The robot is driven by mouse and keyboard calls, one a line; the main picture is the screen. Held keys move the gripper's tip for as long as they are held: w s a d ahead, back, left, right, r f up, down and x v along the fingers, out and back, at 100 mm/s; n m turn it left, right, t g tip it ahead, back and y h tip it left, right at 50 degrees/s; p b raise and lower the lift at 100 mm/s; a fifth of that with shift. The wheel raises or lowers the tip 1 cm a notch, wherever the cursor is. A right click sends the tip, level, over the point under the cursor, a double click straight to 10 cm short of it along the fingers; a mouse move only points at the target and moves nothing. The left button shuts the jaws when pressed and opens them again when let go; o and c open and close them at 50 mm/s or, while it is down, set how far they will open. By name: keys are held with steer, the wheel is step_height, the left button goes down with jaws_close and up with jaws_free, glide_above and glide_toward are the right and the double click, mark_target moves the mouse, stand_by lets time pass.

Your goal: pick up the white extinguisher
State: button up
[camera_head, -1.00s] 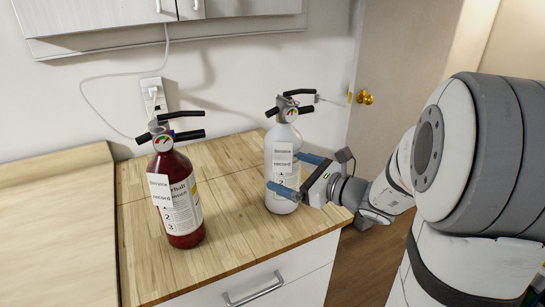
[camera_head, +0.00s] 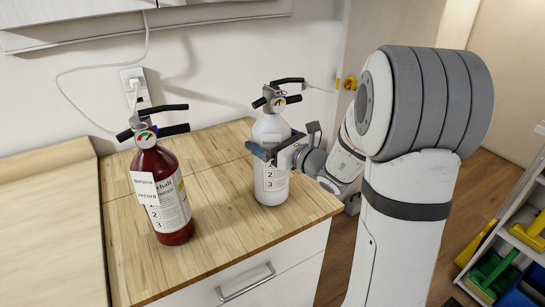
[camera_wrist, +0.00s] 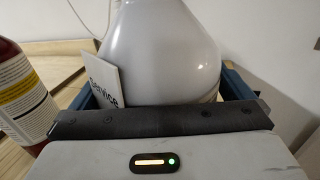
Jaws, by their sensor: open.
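The white extinguisher (camera_head: 270,183) stands upright on the wooden counter, with a black handle and a gauge on top. My gripper (camera_head: 262,150) is at the upper part of its body, coming from the right. In the wrist view the white extinguisher (camera_wrist: 160,50) fills the space between the two blue fingers of my gripper (camera_wrist: 165,95), one on each side. The jaws are open around it; whether a finger touches it I cannot tell. A white service tag (camera_wrist: 104,80) hangs by the left finger.
A red extinguisher (camera_head: 165,205) stands upright to the left on the same counter (camera_head: 215,240); it also shows in the wrist view (camera_wrist: 22,100). A wall outlet with a cord (camera_head: 135,82) is behind. Shelves with coloured bins (camera_head: 500,265) stand at the far right.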

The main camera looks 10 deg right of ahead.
steer(key=shift+c, duration=0.3)
steer(key=c, duration=1.7)
steer(key=shift+o, duration=0.2)
steer(key=shift+w+r, duration=0.1)
steer(key=shift+r, duration=0.2)
